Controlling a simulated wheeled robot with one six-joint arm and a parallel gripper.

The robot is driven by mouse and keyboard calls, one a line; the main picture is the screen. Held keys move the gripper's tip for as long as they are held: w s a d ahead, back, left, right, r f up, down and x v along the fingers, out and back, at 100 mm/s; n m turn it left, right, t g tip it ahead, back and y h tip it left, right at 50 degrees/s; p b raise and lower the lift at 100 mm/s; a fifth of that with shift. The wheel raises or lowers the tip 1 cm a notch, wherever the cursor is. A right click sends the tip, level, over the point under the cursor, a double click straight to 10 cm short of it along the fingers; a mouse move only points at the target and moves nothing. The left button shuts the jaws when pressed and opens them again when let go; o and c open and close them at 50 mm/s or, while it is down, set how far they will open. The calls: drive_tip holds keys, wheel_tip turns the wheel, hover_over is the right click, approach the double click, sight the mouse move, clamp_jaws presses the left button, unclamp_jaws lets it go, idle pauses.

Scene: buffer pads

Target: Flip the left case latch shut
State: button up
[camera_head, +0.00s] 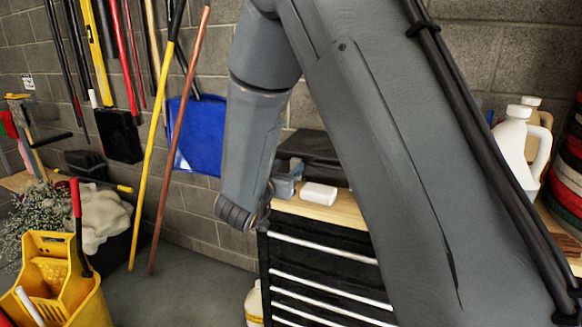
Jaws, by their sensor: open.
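A black case (313,157) lies on the wooden top of a tool cabinet, just left of my large grey arm link. My arm covers its right part, and its latches cannot be made out. My gripper (265,204) is at the end of my wrist, by the left front corner of the cabinet top, below and left of the case. It is mostly hidden by the wrist and small in view. It is open, and I see nothing held in it.
A blue-grey object (285,183) and a white block (319,194) are in front of the case. The black drawer cabinet (318,268) stands below. White jugs (520,145) are at right. A yellow mop bucket (62,285) stands at left; floor between is clear.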

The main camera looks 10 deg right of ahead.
drive_tip(key=shift+v, duration=1.55)
drive_tip(key=shift+f, duration=0.1)
drive_tip(key=c, duration=0.5)
drive_tip(key=shift+s+a+f+n, duration=0.15)
drive_tip(key=shift+s+a+n, duration=0.05)
drive_tip(key=shift+n, duration=0.4)
drive_tip(key=c, duration=0.4)
drive_tip(key=s+a+n, duration=0.1)
drive_tip(key=n, duration=0.3)
drive_tip(key=s+a+f+n, duration=0.1)
drive_tip(key=s+n, duration=0.1)
drive_tip(key=n, duration=0.3)
drive_tip(key=s+a+f+n+t+h, duration=0.1)
drive_tip(key=n, duration=0.3)
drive_tip(key=shift+s+a+f, duration=0.1)
drive_tip(key=shift+s+f, duration=0.15)
drive_tip(key=shift+s, duration=0.15)
clamp_jaws()
drive_tip(key=n+p, duration=0.3)
drive_tip(key=n, duration=0.1)
approach(296, 163)
drive_tip(key=shift+t, duration=0.4)
drive_tip(key=x, duration=0.6)
drive_tip(key=shift+w+f, duration=0.2)
drive_tip(key=shift+f, duration=0.15)
